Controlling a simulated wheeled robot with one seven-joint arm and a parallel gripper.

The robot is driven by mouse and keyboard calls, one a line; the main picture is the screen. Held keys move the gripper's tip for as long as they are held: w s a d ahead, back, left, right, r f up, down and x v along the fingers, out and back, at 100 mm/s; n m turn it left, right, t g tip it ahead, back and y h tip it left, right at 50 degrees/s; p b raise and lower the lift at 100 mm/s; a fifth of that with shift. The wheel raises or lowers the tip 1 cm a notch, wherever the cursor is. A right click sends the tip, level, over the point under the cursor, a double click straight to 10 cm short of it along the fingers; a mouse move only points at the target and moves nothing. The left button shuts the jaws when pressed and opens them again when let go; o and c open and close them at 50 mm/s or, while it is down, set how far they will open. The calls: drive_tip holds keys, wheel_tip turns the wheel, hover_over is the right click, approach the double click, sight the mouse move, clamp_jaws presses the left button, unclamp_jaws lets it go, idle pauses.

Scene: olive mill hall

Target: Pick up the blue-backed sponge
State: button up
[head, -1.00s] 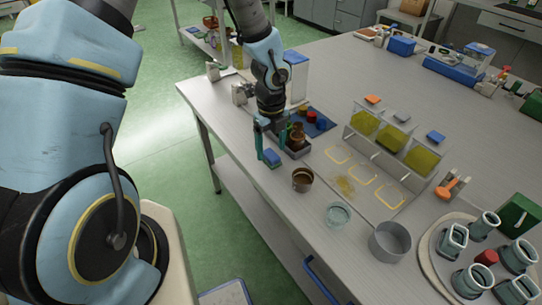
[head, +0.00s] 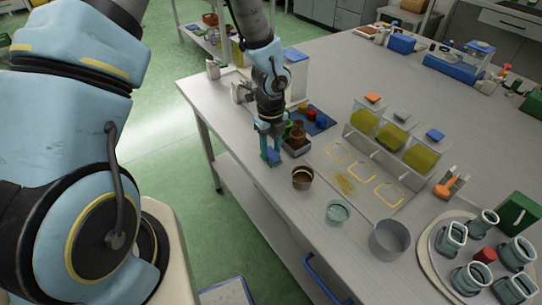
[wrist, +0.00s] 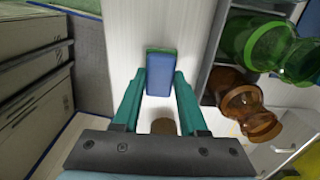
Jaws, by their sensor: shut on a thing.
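The blue-backed sponge (wrist: 160,75) is between my gripper's teal fingertips in the wrist view, blue face toward the camera with a thin green edge at its far end. My gripper (wrist: 160,85) is shut on its two sides. In the head view, the sponge (head: 273,158) shows small and blue at the lower end of my gripper (head: 271,150), near the table's left edge. I cannot tell whether it touches the tabletop. The fingers hide part of it.
A tray with a brown bottle (wrist: 247,105) and a green bottle (wrist: 270,42) stands close to the right. A brown cup (head: 302,178), a glass bowl (head: 338,212) and a grey pot (head: 389,240) stand toward the front. The table edge (head: 225,172) is close on the left.

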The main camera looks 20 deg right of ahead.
sight(270, 152)
clamp_jaws()
wheel_tip(270, 152, up, 10)
drive_tip(key=b, duration=0.1)
idle(0.4)
drive_tip(key=shift+o, duration=1.7)
unclamp_jaws()
drive_tip(key=shift+w, duration=0.1)
clamp_jaws()
